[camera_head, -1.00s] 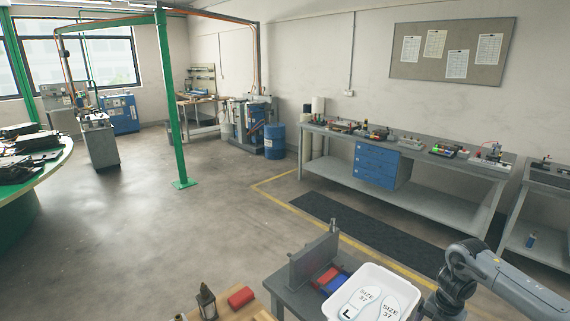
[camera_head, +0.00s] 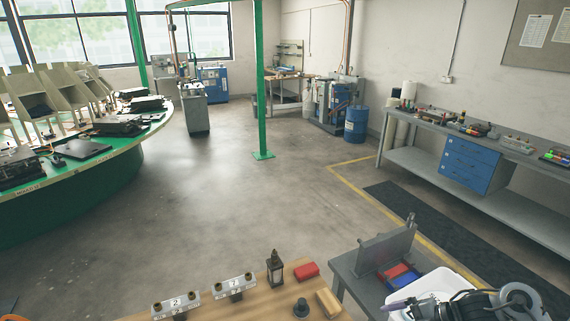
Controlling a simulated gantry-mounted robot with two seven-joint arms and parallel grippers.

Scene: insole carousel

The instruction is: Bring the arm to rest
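My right arm (camera_head: 515,298) comes in at the lower right and lies across the white bin (camera_head: 436,283). Its dark hand end (camera_head: 455,305) points left over the bin's front part. The fingers are too small and cut off to tell whether they are open or shut. The bin's contents are mostly hidden behind my arm and the frame edge. My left gripper is not in view.
A round green-edged carousel (camera_head: 120,165) stands left. The middle floor is clear.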

